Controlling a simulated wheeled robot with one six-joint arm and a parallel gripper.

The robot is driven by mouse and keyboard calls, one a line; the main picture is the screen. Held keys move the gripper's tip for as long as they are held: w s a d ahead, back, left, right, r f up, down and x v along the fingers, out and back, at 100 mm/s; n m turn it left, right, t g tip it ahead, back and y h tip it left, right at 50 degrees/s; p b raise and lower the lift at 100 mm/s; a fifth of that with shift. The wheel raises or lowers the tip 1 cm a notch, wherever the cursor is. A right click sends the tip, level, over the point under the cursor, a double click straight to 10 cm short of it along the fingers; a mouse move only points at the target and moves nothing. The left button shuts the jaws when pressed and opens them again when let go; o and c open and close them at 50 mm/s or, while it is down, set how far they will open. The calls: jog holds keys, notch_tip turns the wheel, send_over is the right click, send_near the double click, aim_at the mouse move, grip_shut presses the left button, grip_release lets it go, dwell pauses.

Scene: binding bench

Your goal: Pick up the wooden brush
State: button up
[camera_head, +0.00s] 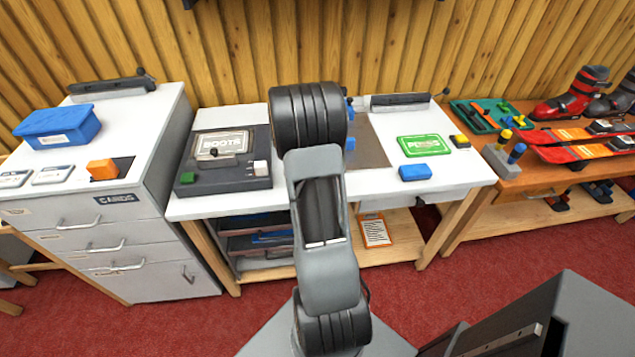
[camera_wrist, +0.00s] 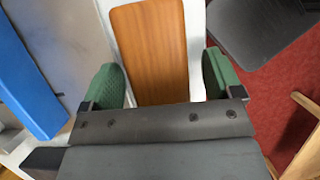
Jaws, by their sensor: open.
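In the wrist view, a long flat orange-brown wooden piece with rounded corners, which looks like the wooden brush (camera_wrist: 150,45), lies on the white bench top. No bristles show. My gripper (camera_wrist: 161,78) is open, with one green-padded finger on each side of the near end of the wood. A gap shows on the right; on the left the pad is very close, and I cannot tell whether it touches. In the head view my arm hides both the gripper and the brush.
The white bench (camera_head: 460,172) holds a dark BOOTS box (camera_head: 222,160), a green box (camera_head: 427,146) and a blue block (camera_head: 415,172). In the wrist view a blue object (camera_wrist: 28,75) lies left of the brush. A drawer cabinet (camera_head: 110,230) stands left and an orange-brown table (camera_head: 540,180) right.

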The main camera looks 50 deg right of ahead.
jog(key=shift+f, duration=0.15)
jog(key=c, duration=1.1)
